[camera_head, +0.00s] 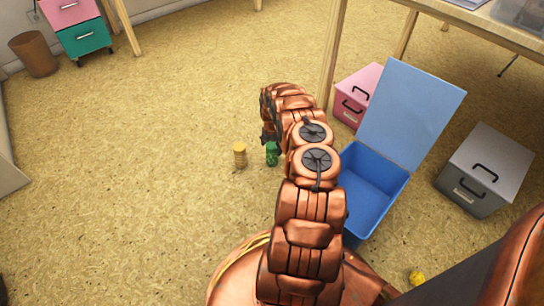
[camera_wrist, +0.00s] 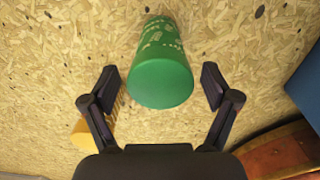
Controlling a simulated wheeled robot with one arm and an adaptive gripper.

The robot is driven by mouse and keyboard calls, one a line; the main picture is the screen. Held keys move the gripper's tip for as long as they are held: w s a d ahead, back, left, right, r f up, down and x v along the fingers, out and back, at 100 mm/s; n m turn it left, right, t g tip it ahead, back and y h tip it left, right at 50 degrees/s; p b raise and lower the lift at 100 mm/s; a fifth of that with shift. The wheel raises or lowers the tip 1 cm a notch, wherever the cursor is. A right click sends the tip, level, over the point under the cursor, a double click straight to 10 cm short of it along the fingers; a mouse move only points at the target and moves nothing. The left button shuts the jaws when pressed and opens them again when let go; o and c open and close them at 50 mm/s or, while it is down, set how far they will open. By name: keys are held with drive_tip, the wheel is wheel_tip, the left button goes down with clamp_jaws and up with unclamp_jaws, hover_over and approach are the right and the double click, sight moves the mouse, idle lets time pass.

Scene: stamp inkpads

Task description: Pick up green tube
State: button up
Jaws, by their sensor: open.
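The green tube (camera_head: 272,154) stands on the floor in the head view, just below the end of my copper arm. In the wrist view the green tube (camera_wrist: 161,70) lies between the open fingers of my gripper (camera_wrist: 160,88), with visible gaps on both sides. Its plain green end faces the camera, and pale markings show on its side. The fingers do not appear to touch it. In the head view my gripper is mostly hidden behind the arm.
A yellow tube (camera_head: 240,155) stands close to the left of the green one; it also shows behind the left finger in the wrist view (camera_wrist: 84,132). An open blue box (camera_head: 402,192) is to the right. Pink and grey boxes stand beyond.

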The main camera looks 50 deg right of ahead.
wheel_tip(320, 180, down, 4)
drive_tip(key=shift+d+f+b, duration=0.1)
drive_tip(key=shift+f+b, duration=0.05)
drive_tip(key=shift+b, duration=0.85)
drive_tip(key=shift+c, duration=0.3)
drive_tip(key=c, duration=1.2)
